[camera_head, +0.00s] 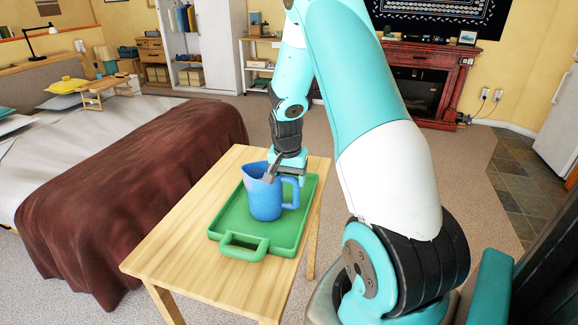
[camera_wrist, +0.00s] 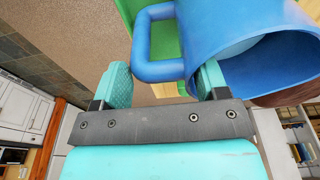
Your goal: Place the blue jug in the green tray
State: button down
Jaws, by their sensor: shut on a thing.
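The blue jug (camera_head: 265,198) is upright over the green tray (camera_head: 235,222), inside its rim as the head view shows it. I cannot tell whether its base touches the tray floor. My gripper (camera_head: 284,172) is at the jug's upper part, on the handle side, and is shut on it. In the wrist view the jug (camera_wrist: 240,35) fills the upper right, and its handle (camera_wrist: 143,42) reaches between the two teal fingers of my gripper (camera_wrist: 163,80). The exact contact is partly hidden.
The tray lies on a light wooden table (camera_head: 185,240), with bare wood at the near left. A bed with a brown blanket (camera_head: 130,165) stands close on the left. Carpet (camera_head: 470,180) is free on the right. A red fireplace cabinet (camera_head: 425,75) is at the back.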

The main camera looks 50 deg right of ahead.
jog(key=shift+f, duration=0.25)
jog(key=shift+c, duration=0.7)
grip_release()
jog(key=shift+r, duration=0.1)
notch_tip(320, 180, up, 12)
jog(key=a+b, duration=0.1)
jog(key=a, duration=0.1)
jog(key=s+a+r+n+t+y, duration=0.15)
jog(key=a+n, duration=0.25)
jog(key=a, duration=0.5)
jog(key=s+a+r+n+g+y, duration=0.1)
jog(key=a+r+n, duration=0.25)
jog(key=a, duration=0.65)
jog(key=s+a+r+n+g+y, duration=0.1)
jog(key=s+a+r+n+y, duration=0.1)
jog(key=s+a+n, duration=1.1)
jog(key=s+a+y, duration=0.1)
jog(key=s+a, duration=0.2)
jog(key=a, duration=0.1)
jog(key=shift+r, duration=0.4)
